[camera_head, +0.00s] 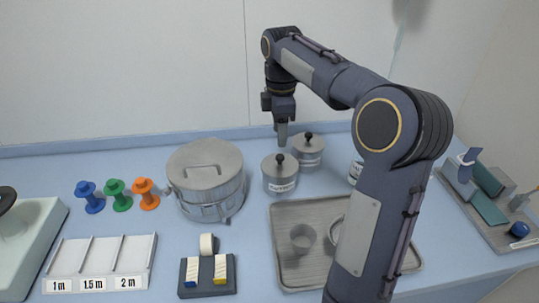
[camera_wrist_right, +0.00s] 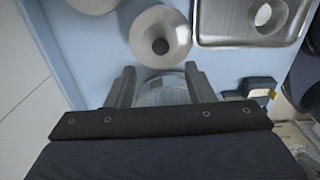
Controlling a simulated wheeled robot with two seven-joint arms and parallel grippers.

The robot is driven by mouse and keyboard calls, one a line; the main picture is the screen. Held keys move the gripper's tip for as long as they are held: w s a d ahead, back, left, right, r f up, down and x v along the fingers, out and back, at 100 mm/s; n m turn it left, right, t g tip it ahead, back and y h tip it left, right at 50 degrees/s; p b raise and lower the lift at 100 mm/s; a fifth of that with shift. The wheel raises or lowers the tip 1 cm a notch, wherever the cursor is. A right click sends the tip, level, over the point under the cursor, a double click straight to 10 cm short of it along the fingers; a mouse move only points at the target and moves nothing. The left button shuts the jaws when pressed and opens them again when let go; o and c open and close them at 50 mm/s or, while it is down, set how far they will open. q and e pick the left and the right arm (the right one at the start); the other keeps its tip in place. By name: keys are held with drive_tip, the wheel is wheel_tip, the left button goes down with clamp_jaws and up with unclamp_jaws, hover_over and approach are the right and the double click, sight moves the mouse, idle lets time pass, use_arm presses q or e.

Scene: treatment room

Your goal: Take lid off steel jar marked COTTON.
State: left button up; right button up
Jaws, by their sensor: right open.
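A steel jar (camera_head: 280,177) with a black-knobbed lid stands left of the tray; its label is too small to read surely. Its lid (camera_wrist_right: 158,25) and knob show in the right wrist view, lid seated. A similar jar (camera_head: 310,155) stands behind it to the right, also lidded; its label is unclear. A third jar (camera_head: 355,172) is mostly hidden by my right arm. My right gripper (camera_head: 283,139) is open and empty above the jars, fingers down. In the wrist view its fingers (camera_wrist_right: 160,84) stand apart, with the front jar's knob beyond the fingertips. My left gripper is out of view.
A large steel drum (camera_head: 206,178) stands left of the front jar. A steel tray (camera_head: 288,278) with a cup (camera_head: 302,238) lies in front. Spools, a labelled rack (camera_head: 98,258) and a bandage holder (camera_head: 208,275) are to the left. The wall rises behind.

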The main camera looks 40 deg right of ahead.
sight(280, 156)
wheel_tip(280, 156, down, 8)
drive_tip(key=shift+s+d+r, duration=0.1)
drive_tip(key=shift+r, duration=0.05)
idle(0.3)
drive_tip(key=shift+c, duration=0.5)
clamp_jaws()
